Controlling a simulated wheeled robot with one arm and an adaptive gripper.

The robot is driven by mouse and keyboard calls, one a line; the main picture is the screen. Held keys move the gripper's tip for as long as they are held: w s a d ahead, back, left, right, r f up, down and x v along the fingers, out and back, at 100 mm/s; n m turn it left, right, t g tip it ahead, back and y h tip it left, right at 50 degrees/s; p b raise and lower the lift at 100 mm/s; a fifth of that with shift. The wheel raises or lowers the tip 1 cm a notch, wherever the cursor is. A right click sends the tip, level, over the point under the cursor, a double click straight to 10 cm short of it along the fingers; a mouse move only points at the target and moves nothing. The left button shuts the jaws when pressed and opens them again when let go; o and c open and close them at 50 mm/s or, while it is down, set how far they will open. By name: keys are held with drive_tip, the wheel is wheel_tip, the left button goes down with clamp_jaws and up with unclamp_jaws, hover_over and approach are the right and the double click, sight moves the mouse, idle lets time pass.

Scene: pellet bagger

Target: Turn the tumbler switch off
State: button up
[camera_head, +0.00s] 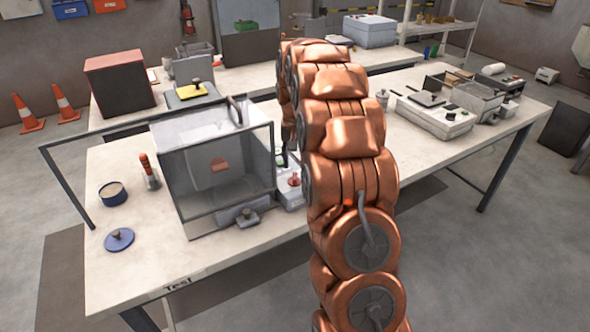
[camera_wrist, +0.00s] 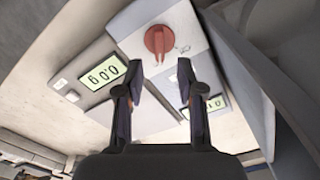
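In the wrist view, a red knob (camera_wrist: 158,40) sits on a pale control panel (camera_wrist: 130,18); it looks like the tumbler switch. Its pointer ridge runs roughly up and down the picture. My gripper (camera_wrist: 160,66) is open and empty, its two dark fingers spread just below the knob in the picture and apart from it. In the head view, a small red knob (camera_head: 294,180) shows on a white unit right of the clear-walled cabinet (camera_head: 218,170). My copper arm hides most of that unit there, and my gripper is mostly hidden behind it.
In the wrist view, a lit display (camera_wrist: 102,74) is left of the panel and a second (camera_wrist: 204,107) is right. A grey wall (camera_wrist: 245,70) rises close on the right. In the head view, a blue lid (camera_head: 119,240) and round tub (camera_head: 113,194) stand on the table.

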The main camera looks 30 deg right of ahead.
sight(295, 174)
drive_tip(key=shift+f+p, duration=0.6)
drive_tip(key=shift+f, duration=1.8)
drive_tip(key=shift+c, duration=0.2)
clamp_jaws()
